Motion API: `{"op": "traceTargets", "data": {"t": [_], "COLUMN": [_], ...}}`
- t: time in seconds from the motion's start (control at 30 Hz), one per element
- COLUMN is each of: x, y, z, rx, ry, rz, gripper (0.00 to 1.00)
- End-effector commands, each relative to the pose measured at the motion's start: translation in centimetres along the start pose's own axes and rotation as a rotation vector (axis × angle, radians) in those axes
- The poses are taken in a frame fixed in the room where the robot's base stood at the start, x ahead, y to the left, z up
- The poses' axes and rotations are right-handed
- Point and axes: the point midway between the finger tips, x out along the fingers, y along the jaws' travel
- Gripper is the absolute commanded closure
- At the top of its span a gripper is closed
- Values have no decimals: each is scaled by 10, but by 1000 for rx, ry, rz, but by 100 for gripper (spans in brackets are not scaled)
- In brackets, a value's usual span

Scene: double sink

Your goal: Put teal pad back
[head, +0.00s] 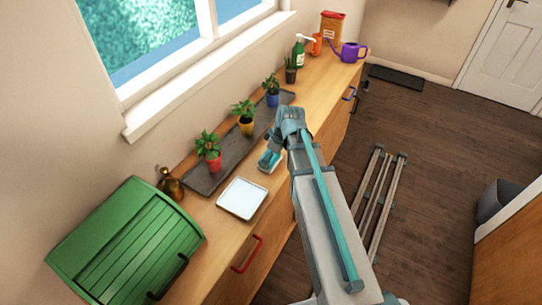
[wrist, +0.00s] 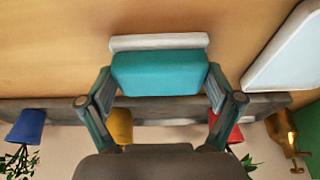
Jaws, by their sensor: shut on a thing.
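The teal pad (wrist: 160,74) is a rounded teal block between the two fingers of my gripper (wrist: 159,88), which is shut on its sides. A pale strip (wrist: 160,42) runs along the pad's far edge in the wrist view; I cannot tell whether it is part of the pad or a separate piece. In the head view my gripper (head: 270,158) is over the wooden counter, between the dark plant tray and the front edge, just beyond the white tray (head: 242,198). My arm partly hides the pad there, and its height above the counter is unclear.
A long dark tray (head: 232,153) holds potted plants in red, yellow and blue pots along the wall. A green pump bottle (head: 299,54) and purple watering can (head: 350,52) stand at the far end.

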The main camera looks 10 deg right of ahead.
Motion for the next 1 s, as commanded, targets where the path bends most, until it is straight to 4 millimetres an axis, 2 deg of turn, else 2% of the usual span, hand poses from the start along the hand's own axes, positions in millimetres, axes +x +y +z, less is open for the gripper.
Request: {"op": "traceTargets", "data": {"t": [0.03,0.1,0.57,0.77,1.0], "x": [1,1,-5,-25,-61], "y": [0,0,0,0,0], "z": [0,0,-1,0,-1], "rx": [0,0,0,0,0], "ry": [0,0,1,2,2], "rz": [0,0,1,2,3], "gripper": [6,0,0,0,0]}}
